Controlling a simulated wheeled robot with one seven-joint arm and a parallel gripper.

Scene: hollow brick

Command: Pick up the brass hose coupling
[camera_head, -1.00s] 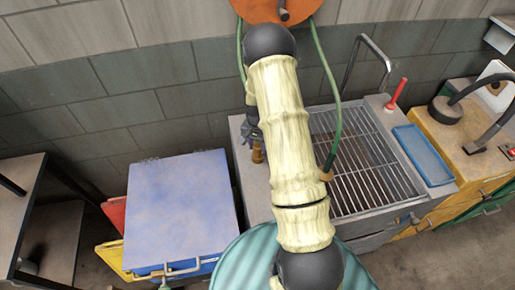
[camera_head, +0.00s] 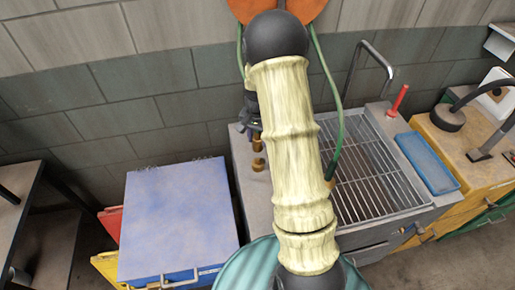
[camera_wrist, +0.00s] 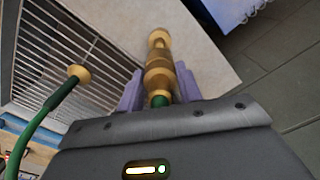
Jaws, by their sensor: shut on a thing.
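The brass hose coupling (camera_wrist: 158,62) is between the purple fingers of my gripper (camera_wrist: 160,74) in the wrist view. The fingers are shut on it, one on each side. A bit of green shows at its near end. In the head view, the coupling (camera_head: 258,147) shows as small brass pieces left of my pale arm, just below my dark gripper (camera_head: 251,122), which is partly hidden. It is over the left part of the grey counter; whether it touches the counter I cannot tell.
A green hose (camera_head: 337,140) with a brass end (camera_wrist: 78,74) hangs over the metal grille (camera_head: 375,170). A tap (camera_head: 375,55) stands behind the grille. A blue tray (camera_head: 428,162) lies right. A blue-topped cabinet (camera_head: 175,215) stands left, beyond a floor gap.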

